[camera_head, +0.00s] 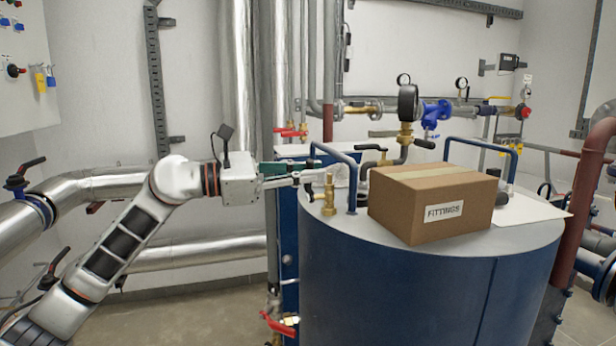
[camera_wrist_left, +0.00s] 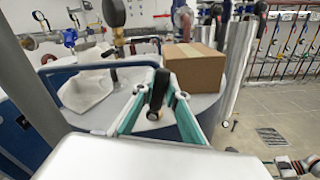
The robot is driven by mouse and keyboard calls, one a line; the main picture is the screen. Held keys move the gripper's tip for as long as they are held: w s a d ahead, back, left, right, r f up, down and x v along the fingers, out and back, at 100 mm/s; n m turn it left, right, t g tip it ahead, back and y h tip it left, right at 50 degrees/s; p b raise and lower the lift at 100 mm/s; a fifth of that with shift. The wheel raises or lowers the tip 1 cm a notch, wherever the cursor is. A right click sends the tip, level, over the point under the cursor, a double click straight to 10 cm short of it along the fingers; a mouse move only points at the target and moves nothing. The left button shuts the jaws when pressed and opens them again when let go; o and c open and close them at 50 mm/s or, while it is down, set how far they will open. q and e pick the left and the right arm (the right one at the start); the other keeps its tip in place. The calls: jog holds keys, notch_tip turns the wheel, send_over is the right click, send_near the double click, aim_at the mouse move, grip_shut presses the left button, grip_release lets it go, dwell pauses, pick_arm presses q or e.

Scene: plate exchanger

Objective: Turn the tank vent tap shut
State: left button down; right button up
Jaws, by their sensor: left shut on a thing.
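The brass vent tap (camera_head: 328,197) stands upright on the grey top of the blue tank (camera_head: 420,290), near its left edge. My left gripper (camera_head: 314,177) reaches in from the left at the height of the tap's upper end. In the left wrist view, the gripper's green-sided fingers (camera_wrist_left: 158,100) are shut on the tap's black lever (camera_wrist_left: 157,88). The lever stands up between the fingers in that view. The fingers partly hide the tap's upper end in the head view. My right gripper is not in view.
A cardboard box (camera_head: 432,203) labelled FITTINGS sits on the tank top, right of the tap. A blue handrail (camera_head: 351,180) rises close beside the tap. A white sheet (camera_head: 525,210) lies right of the box.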

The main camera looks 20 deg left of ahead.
pick_arm(q)
jog(key=shift+s+d+f+m+b, duration=0.2)
jog(key=shift+f+m+b, duration=0.1)
jog(key=shift+m, duration=0.2)
jog(key=shift+s+d+f+m+b, duration=0.1)
jog(key=shift+s+f+m+b, duration=0.15)
jog(key=shift+m, duration=0.25)
notch_tip(320, 180, down, 5)
jog(key=s+d+m+b, duration=0.2)
jog(key=m+b, duration=0.6)
jog(key=m, duration=0.4)
jog(key=shift+s+m, duration=0.4)
jog(key=shift+s, duration=0.05)
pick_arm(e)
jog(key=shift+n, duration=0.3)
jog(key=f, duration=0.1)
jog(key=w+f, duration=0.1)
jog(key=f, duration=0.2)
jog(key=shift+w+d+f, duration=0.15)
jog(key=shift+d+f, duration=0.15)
pick_arm(q)
jog(key=shift+f, duration=0.1)
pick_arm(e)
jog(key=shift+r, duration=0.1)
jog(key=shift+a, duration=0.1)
pick_arm(q)
jog(key=c, duration=2)
grip_release()
